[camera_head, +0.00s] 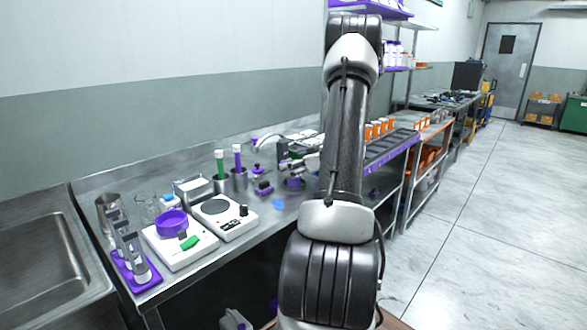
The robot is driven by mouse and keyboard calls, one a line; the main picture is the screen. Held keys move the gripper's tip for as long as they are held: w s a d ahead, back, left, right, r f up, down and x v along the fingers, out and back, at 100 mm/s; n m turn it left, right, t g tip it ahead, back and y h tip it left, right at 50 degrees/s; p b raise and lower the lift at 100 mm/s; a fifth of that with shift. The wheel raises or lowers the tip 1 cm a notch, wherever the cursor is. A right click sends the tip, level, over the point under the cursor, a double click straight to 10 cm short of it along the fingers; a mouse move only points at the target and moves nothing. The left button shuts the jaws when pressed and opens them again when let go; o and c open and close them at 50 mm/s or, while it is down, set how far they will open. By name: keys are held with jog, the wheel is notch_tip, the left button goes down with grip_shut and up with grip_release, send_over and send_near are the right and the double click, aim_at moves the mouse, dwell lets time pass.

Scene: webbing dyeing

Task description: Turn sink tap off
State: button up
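A steel sink (92,272) with a rectangular basin is at the far left, cut off by the picture's edge. No tap shows in the visible part of the sink. My arm rises through the middle of the picture and bends at the top. Its far part is hidden behind the near link. Small black and white parts beside the link, above the bench, may be my wrist and gripper (288,163). They are too small and cluttered to tell finger state. They are well to the right of the sink.
Shelves and orange-capped bottles stand behind my arm. The floor (490,240) at right is clear.

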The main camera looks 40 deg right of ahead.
jog(key=c, duration=1)
